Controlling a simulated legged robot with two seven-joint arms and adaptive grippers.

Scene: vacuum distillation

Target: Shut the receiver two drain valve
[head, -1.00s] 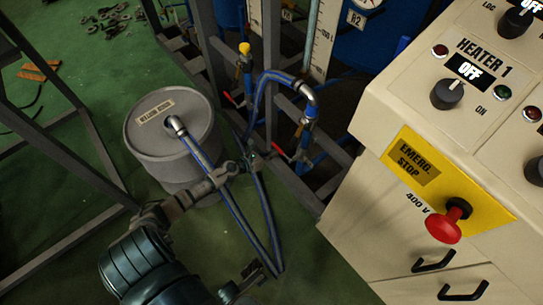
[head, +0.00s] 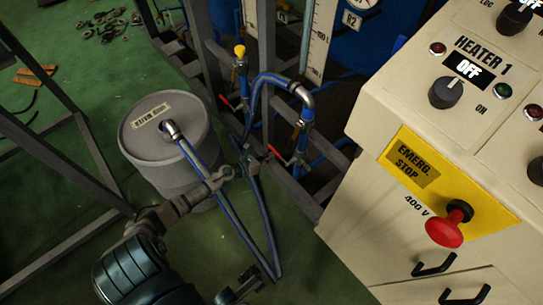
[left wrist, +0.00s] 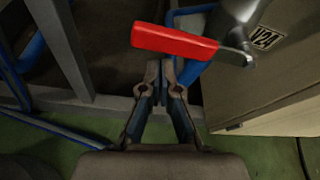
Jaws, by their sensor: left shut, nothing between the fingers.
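The drain valve's red lever (head: 277,153) sits low on the frame below the bent pipe, under the R2 gauge. In the left wrist view the lever (left wrist: 175,40) points left from its metal valve body (left wrist: 238,20), beside a V24 tag (left wrist: 265,38). My left gripper (head: 248,160) is just left of the lever in the head view. In the left wrist view its closed fingertips (left wrist: 167,70) are just below the lever in the picture, with nothing between them; contact cannot be told. A dark part of what seems my right gripper (head: 242,284) shows at the bottom edge, its jaws unclear.
A grey drum (head: 165,150) stands left of the frame, with a blue-striped hose (head: 205,168) running from its lid. A second red lever (head: 226,101) sits farther back. The heater cabinet (head: 345,225) with a red emergency stop (head: 444,230) blocks the right side.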

